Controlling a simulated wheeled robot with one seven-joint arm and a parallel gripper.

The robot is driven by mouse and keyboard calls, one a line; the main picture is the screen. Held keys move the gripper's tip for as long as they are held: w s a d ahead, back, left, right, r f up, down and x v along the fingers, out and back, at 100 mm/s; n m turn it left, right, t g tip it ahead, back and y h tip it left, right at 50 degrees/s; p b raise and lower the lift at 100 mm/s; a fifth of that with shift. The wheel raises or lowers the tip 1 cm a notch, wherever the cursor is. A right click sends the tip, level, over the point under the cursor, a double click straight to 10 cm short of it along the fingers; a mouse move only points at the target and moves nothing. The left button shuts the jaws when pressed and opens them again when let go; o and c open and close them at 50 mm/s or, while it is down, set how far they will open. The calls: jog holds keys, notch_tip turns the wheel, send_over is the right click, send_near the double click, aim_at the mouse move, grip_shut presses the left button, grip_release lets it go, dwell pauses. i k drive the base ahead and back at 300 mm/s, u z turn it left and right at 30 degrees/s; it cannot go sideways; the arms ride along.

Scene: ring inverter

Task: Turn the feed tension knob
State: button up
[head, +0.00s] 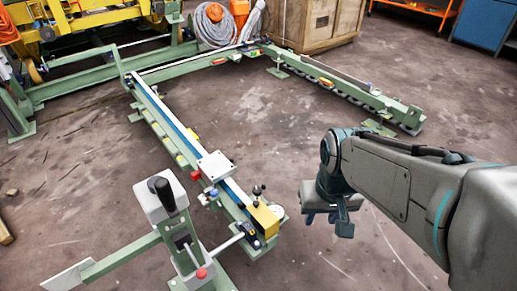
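A green-framed machine with a long rail (170,122) stands on the floor at the left and centre. Several knobs show at its near end: a black knob (163,190) on a white box, a red knob (201,273) low at the front, a red knob (195,175) beside a white plate, and small black ball knobs (258,190) by a yellow block. I cannot tell which is the feed tension knob. My gripper (328,220) points down to the right of the yellow block (264,220), apart from the machine. Its fingers look spread and empty.
A second green rail (345,88) runs across the back right. A wooden crate (318,22), a coiled grey hose (213,25) and yellow machinery (90,25) stand at the back. The floor (290,130) between the rails is clear.

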aim_at(257, 191)
jog(key=z, duration=1.45)
jog(key=i, duration=1)
jog(key=u, duration=2.1)
